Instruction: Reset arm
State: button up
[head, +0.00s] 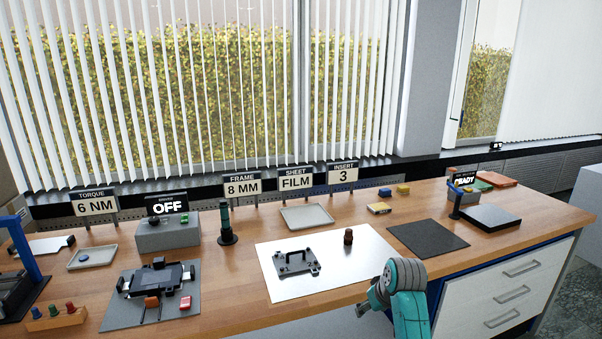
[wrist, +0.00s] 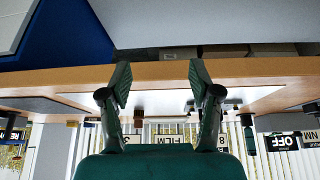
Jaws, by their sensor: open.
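My arm (head: 403,292), teal and grey, rises at the front edge of the wooden bench (head: 355,293) in the head view. My gripper is mostly hidden there. In the wrist view my gripper (wrist: 158,84) has its two dark green fingers spread wide apart, with nothing between them. That view is upside down and looks across the bench edge. A white sheet (head: 330,282) lies on the bench beyond my arm, with a black bracket-like frame (head: 297,262) and a dark brown cylinder (head: 348,237) on it. My gripper touches none of these as far as I can see.
A grey box (head: 168,234) marked OFF, a green-handled tool (head: 226,223) and a fixture (head: 155,280) are at left. Drawers (head: 510,295) are below the bench.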

jog(key=s+f+m+t, duration=0.1)
jog(key=s+f+t, duration=0.2)
jog(key=s+f, duration=1.65)
jog(key=s+f+m+t+h, duration=0.1)
jog(key=s+f+t, duration=0.15)
jog(key=s, duration=1.55)
jog(key=s+r+m+t, duration=0.1)
jog(key=s+r+t, duration=0.3)
jog(key=s+r, duration=1.6)
jog(key=s, duration=0.3)
jog(key=shift+a, duration=0.4)
